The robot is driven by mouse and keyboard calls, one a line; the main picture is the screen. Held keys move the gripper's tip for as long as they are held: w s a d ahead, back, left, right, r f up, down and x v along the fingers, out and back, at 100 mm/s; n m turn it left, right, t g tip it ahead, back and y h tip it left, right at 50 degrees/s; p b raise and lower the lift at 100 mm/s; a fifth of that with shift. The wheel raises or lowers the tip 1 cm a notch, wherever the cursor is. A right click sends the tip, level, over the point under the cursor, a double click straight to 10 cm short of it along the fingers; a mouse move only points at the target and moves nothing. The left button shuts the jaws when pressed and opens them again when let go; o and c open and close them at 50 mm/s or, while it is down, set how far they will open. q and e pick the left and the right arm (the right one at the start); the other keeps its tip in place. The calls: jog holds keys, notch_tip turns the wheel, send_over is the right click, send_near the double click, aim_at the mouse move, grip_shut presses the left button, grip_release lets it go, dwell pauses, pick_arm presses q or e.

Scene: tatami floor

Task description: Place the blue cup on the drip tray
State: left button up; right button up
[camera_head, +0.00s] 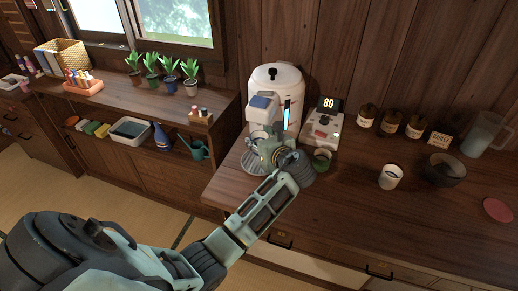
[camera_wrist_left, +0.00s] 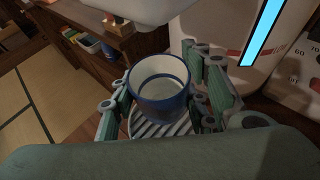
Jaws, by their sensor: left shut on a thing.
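The blue cup (camera_wrist_left: 160,92), with a white inside, stands upright between the fingers of my left gripper (camera_wrist_left: 168,88) in the left wrist view. My left gripper is shut on it. The slatted drip tray (camera_wrist_left: 158,129) shows just below and in front of the cup; I cannot tell whether the cup touches it. In the head view my left gripper (camera_head: 268,146) is at the front of the white dispenser (camera_head: 276,85), over the drip tray (camera_head: 251,164), and largely hides the cup. My right gripper is not in view.
A scale-like device reading 80 (camera_head: 323,122) stands right of the dispenser, with a green round item (camera_head: 322,160) in front. A white cup (camera_head: 390,177), a dark bowl (camera_head: 443,170), jars (camera_head: 391,123) and a clear pitcher (camera_head: 482,134) stand farther right. The front middle counter is clear.

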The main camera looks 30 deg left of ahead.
pick_arm(q)
jog(key=shift+f, duration=2.05)
jog(key=o, duration=1.2)
jog(key=shift+f, duration=0.1)
jog(key=shift+s+d+r, duration=0.1)
jog(key=shift+r, duration=0.1)
jog(key=v, duration=1.1)
jog(key=shift+s+d+r, duration=0.15)
jog(key=shift+s+d, duration=0.05)
